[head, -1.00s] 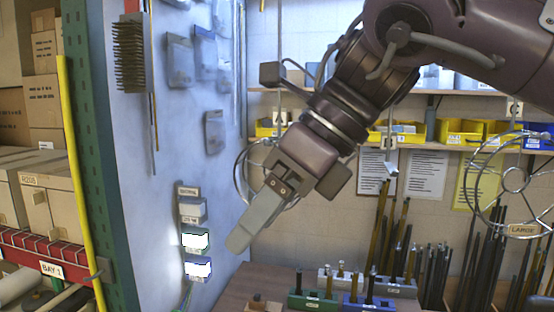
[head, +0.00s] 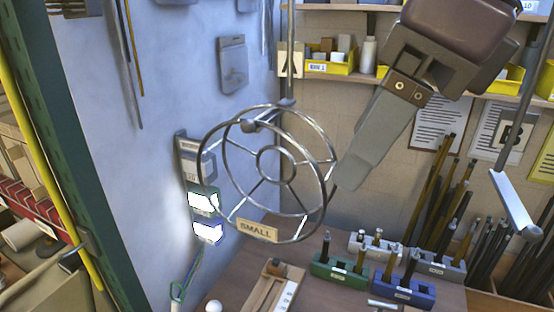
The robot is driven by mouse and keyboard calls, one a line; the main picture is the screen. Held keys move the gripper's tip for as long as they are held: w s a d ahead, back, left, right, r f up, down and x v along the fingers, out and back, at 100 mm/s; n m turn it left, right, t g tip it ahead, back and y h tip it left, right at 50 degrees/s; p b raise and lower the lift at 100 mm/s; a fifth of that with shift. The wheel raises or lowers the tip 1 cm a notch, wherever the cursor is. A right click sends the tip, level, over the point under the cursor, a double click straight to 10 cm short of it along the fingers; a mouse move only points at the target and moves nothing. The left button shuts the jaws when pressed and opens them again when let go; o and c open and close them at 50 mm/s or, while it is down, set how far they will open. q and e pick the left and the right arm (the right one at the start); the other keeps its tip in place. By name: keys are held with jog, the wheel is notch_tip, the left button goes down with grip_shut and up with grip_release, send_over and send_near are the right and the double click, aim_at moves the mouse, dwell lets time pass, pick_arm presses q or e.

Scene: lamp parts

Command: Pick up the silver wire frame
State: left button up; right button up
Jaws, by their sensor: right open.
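The silver wire frame (head: 322,160) is two round wire rings joined by bars, with spokes to a small inner ring. It hangs in the middle of the head view from a hook on a thin vertical rod (head: 290,60). A tag (head: 258,231) reading "SMALL" is at its lower edge. My right gripper (head: 350,182) points down just right of the frame. It is open, its fingers overlap in this view, and it holds nothing. Whether it touches the frame cannot be told. My left gripper is not in view.
Below, a bench (head: 240,275) carries a green block (head: 340,271), a blue block (head: 402,288) and grey blocks with upright pegs. An empty hanging bracket (head: 515,205) is at right. A blue-white panel (head: 110,110) stands at left.

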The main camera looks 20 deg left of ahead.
jog(key=shift+s+a+f, duration=0.4)
jog(key=shift+s+f, duration=0.2)
jog(key=shift+f, duration=0.2)
jog(key=f, duration=0.1)
jog(key=w+a+f, duration=0.1)
jog(key=f, duration=0.1)
jog(key=shift+w+a+f, duration=0.4)
jog(key=shift+s, duration=0.4)
jog(key=shift+c, duration=0.3)
jog(key=c, duration=0.5)
jog(key=shift+w, duration=0.1)
jog(key=shift+c, duration=1.1)
jog(key=c, duration=0.3)
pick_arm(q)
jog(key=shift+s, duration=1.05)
pick_arm(e)
jog(key=shift+c, duration=0.2)
